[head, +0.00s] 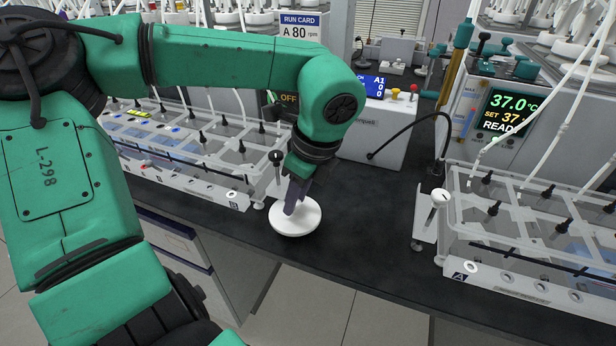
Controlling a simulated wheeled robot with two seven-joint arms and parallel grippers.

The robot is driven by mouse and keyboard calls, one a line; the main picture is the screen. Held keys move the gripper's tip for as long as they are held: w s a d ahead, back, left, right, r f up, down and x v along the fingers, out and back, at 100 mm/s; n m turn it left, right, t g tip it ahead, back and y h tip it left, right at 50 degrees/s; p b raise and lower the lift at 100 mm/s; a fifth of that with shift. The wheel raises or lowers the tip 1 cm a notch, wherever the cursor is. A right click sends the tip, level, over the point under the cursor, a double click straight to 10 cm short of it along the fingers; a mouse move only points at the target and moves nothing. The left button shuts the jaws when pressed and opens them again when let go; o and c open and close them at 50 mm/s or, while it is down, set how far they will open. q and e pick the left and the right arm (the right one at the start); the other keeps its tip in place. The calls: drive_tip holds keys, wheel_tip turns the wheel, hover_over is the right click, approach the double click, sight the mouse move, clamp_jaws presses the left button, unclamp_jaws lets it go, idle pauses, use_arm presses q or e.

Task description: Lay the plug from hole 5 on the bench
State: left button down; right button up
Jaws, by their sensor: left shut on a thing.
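A white round disc with a thick rim (304,226), which looks like the plug, is at the front part of the black bench (345,230). My left gripper (292,208) points down onto the middle of the disc and is shut on it. The fingers hide the disc's centre, where they grip. I cannot tell whether the disc's underside touches the bench or is just above it. No hole number can be read. My right gripper is not in view.
A clear-lidded bath (190,135) stands on the left, and another (540,240) on the right with a display (507,110) behind it. A grey box (375,130) with a blue screen stands behind. The bench between the baths is mostly bare; its front edge is close.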

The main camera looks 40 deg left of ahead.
use_arm(q)
drive_tip(key=w, duration=0.1)
drive_tip(key=w+a+p, duration=0.1)
drive_tip(key=w, duration=0.1)
drive_tip(key=w+a, duration=0.1)
drive_tip(key=w, duration=0.1)
drive_tip(key=shift+w+r, duration=0.1)
drive_tip(key=shift+r, duration=0.05)
drive_tip(key=shift+f+p, duration=0.35)
drive_tip(key=shift+f, duration=0.35)
drive_tip(key=shift+w+f, duration=0.15)
drive_tip(key=shift+f, duration=0.1)
drive_tip(key=shift+f+b, duration=0.2)
drive_tip(key=shift+b, duration=0.2)
drive_tip(key=c, duration=0.6)
unclamp_jaws()
drive_tip(key=shift+c, duration=0.2)
drive_tip(key=shift+r, duration=0.1)
